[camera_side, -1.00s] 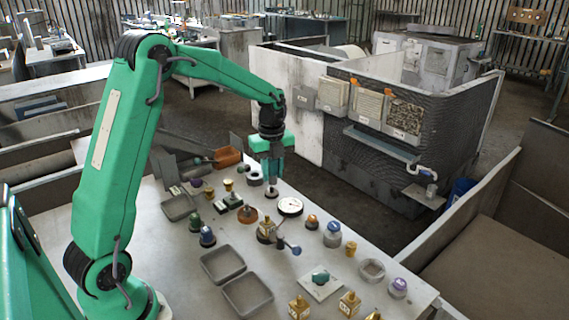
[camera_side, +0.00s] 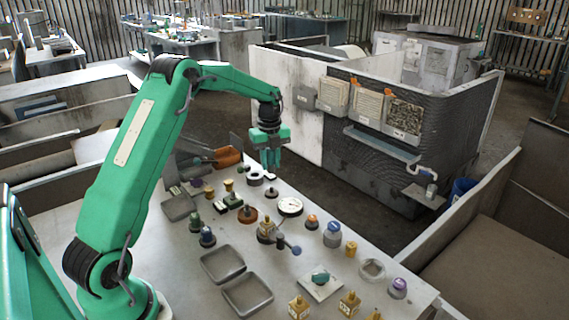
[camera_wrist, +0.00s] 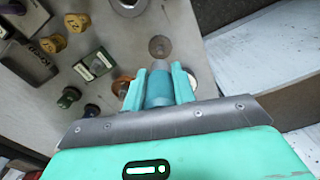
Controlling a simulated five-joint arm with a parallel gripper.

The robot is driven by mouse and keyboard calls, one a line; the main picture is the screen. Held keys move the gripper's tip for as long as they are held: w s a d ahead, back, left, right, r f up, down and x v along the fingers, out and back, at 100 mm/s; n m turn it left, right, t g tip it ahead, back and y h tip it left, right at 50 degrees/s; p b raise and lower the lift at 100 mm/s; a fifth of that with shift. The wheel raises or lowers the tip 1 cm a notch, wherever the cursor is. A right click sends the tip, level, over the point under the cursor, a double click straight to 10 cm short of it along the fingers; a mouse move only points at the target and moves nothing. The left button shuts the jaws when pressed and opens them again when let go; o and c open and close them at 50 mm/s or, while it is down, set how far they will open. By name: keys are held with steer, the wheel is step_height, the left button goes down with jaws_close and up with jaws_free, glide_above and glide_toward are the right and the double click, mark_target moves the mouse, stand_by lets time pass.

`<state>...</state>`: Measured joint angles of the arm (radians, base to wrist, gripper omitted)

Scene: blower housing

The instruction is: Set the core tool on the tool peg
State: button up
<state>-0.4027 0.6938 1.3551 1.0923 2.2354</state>
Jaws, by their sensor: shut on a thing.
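My gripper (camera_side: 270,170) is shut on a blue-grey cylindrical piece with a paler grey tip, which I take for the core tool (camera_wrist: 158,84). It also shows between my fingers in the wrist view (camera_wrist: 160,92). In the side view only a small pale tip (camera_side: 270,177) shows below the fingers. A small round dark base with a short centre stud, probably the tool peg (camera_side: 271,193), stands on the table just below, apart from the tip. In the wrist view this round base (camera_wrist: 160,47) lies just beyond the tool's tip, with nothing on it.
Close around are a grey ring (camera_side: 255,179), a white dial (camera_side: 290,206), an orange-brown round piece (camera_side: 247,215) and a labelled dark block (camera_side: 233,201). Brass and coloured knobs stand further off. Two empty grey trays (camera_side: 223,265) lie toward the front. The table's far edge is near.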

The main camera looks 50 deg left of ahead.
mark_target(271, 173)
steer(key=shift+f, duration=2.35)
steer(key=shift+f, duration=1.45)
stand_by(1.1)
steer(key=o, duration=1.1)
steer(key=shift+o, duration=0.3)
steer(key=o, duration=0.3)
steer(key=shift+o, duration=0.2)
steer(key=shift+r, duration=0.1)
steer(key=shift+r, duration=3.6)
steer(key=shift+d, duration=0.1)
